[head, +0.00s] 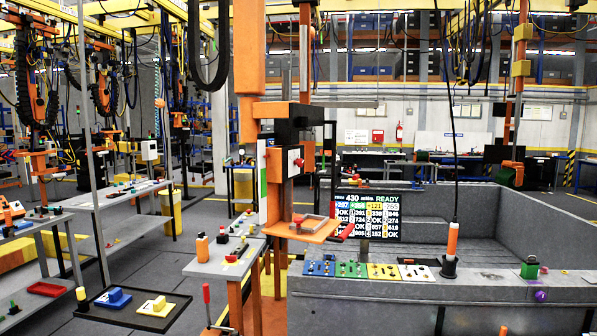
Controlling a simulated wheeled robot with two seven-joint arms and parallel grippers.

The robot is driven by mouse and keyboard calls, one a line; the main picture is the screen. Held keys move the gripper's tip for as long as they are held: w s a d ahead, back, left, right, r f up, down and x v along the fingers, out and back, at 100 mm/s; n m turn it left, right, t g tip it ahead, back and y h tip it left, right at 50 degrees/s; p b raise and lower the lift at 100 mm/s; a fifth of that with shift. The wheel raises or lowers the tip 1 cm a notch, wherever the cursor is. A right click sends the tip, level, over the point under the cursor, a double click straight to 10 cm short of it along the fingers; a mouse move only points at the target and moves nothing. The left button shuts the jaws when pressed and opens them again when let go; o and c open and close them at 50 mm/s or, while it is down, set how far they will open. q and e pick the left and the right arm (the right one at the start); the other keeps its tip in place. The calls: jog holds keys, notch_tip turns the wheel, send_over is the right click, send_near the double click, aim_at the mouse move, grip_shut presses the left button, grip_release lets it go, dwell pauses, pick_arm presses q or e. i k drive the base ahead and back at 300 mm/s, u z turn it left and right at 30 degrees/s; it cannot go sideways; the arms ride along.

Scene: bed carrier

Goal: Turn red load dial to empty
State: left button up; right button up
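A small red round knob (298,162) sits on a white-faced box on the orange and black post station near the middle. It may be the red load dial, but it is too small to read any marks or its setting. A dark display (366,210) behind the station shows 430, READY and rows of coloured figures. Neither of my grippers shows in the head view.
A grey bench (215,268) with bottles and small red parts stands left of the post. A grey ledge (480,292) with blue, green, yellow and white plates runs right. A black tray (100,316) holds blue and yellow blocks. Cables hang overhead.

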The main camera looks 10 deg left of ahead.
aim_at(300, 162)
jog(key=z, duration=0.4)
jog(key=k, duration=0.25)
jog(key=u, duration=1.2)
jog(key=i, duration=0.8)
jog(key=z, duration=0.1)
